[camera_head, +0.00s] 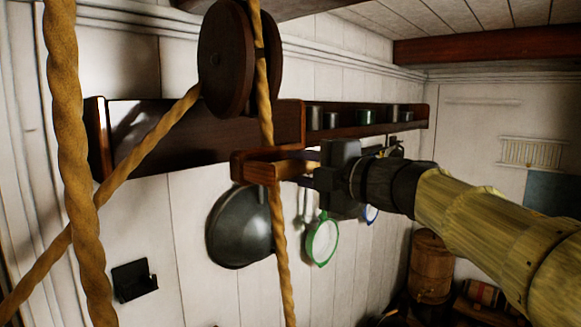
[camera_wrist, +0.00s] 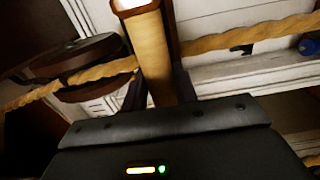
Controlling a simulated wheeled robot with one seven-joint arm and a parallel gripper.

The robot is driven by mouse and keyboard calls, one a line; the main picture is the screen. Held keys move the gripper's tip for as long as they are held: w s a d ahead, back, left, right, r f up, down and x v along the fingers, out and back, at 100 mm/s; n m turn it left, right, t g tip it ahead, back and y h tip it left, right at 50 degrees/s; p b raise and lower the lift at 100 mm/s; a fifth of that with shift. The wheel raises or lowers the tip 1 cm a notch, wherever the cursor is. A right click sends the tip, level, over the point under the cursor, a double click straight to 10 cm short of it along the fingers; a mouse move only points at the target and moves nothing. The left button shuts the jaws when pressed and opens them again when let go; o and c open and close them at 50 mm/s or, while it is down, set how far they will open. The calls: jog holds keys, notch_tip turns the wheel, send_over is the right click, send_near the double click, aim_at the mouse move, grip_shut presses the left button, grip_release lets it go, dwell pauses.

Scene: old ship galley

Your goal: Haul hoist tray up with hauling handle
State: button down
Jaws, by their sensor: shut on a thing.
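The hauling handle (camera_head: 255,168) is a brown wooden piece at the middle of the head view, beside or on a hanging rope (camera_head: 281,235). My gripper (camera_head: 303,172) reaches in from the right and is shut on its lighter bar. In the wrist view the handle (camera_wrist: 150,50) shows as a pale wooden bar running up from between the fingers of my gripper (camera_wrist: 157,92). A dark wooden pulley wheel (camera_head: 226,58) hangs above, with rope running down to the left from it; it also shows in the wrist view (camera_wrist: 85,60). I cannot make out the hoist tray.
A thick rope (camera_head: 68,150) hangs close in front at the left. A wooden wall shelf (camera_head: 365,128) holds several cups. A dark pan (camera_head: 240,228) and a green-rimmed round thing (camera_head: 322,240) hang below it. A barrel (camera_head: 431,265) stands at the lower right.

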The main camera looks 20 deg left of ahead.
notch_tip(320, 180, down, 22)
jog(key=d+b, duration=0.2)
jog(key=b, duration=1.6)
jog(key=shift+w+f+b, duration=0.2)
jog(key=shift+w+b, duration=0.1)
jog(key=shift+w, duration=0.05)
jog(key=shift+d, duration=0.1)
notch_tip(320, 180, down, 22)
jog(key=d+b, duration=0.2)
jog(key=b, duration=1.6)
jog(key=shift+w+d, duration=0.15)
jog(key=shift+w, duration=0.2)
jog(key=shift+r, duration=0.1)
notch_tip(320, 180, down, 22)
jog(key=d+b, duration=0.2)
jog(key=b, duration=1.6)
jog(key=shift+w+d+b, duration=0.15)
jog(key=shift+w+b, duration=0.2)
notch_tip(320, 180, down, 22)
jog(key=d+b, duration=0.2)
jog(key=b, duration=1.6)
jog(key=shift+w, duration=0.3)
jog(key=shift+d+r, duration=0.1)
jog(key=shift+r, duration=0.05)
